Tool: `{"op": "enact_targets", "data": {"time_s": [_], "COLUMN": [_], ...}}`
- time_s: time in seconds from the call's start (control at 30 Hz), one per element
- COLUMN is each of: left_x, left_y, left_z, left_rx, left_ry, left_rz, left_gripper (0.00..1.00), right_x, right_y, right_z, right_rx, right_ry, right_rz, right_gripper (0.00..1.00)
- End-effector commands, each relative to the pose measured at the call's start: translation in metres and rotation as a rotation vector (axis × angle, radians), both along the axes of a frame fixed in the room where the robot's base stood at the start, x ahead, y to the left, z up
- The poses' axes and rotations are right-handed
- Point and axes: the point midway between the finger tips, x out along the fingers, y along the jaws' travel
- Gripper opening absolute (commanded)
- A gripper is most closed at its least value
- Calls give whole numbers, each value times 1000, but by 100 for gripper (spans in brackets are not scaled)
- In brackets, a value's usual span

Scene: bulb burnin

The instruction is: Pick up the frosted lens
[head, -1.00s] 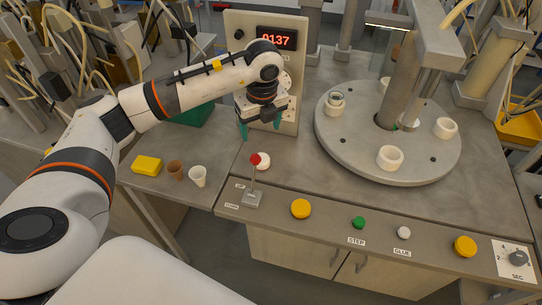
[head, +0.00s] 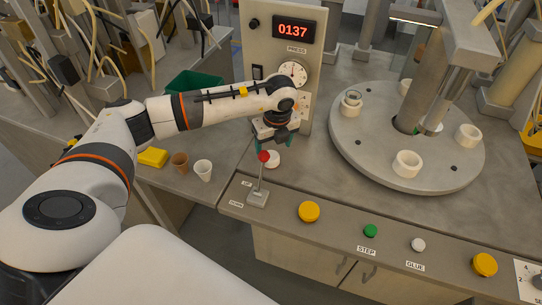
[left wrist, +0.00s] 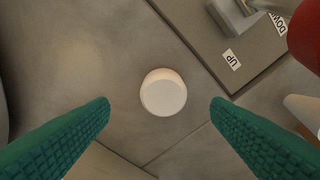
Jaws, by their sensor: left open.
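The frosted lens (head: 273,159) is a small whitish round piece on the grey bench, just behind the red-knobbed lever. In the left wrist view the lens (left wrist: 163,93) lies near the middle, seen from above. My left gripper (head: 274,146) is open and empty over it, pointing down. Its green fingers (left wrist: 160,105) show on both sides of the lens, apart from it. My right gripper is not in view.
The lever (head: 260,178) with its red knob stands close in front of the lens. The press with the 0137 display (head: 293,30) rises behind. A turntable (head: 374,171) with white cups is at the right. Paper cups (head: 203,170) and a yellow block (head: 152,157) are at the left.

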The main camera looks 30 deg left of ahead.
Motion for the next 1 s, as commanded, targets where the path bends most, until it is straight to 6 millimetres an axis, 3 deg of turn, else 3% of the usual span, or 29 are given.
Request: {"op": "enact_targets", "data": {"time_s": [0.2,0.33,0.63,0.9,1.0], "left_x": [-2,0,1,1,1], "left_y": [7,8,9,9,9], "left_z": [-27,-44,-50,-50,-50], "left_rx": [1,1,1,1,1], "left_ry": [5,3,1,1,1], "left_rz": [1,0,0,0,0], "left_gripper": [72,72,72,28,25], "right_x": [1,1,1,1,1], "right_y": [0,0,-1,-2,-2], "right_z": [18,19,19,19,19], "right_rx": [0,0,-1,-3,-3], "right_ry": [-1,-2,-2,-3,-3], "right_rz": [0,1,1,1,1], "right_gripper": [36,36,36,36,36]}}
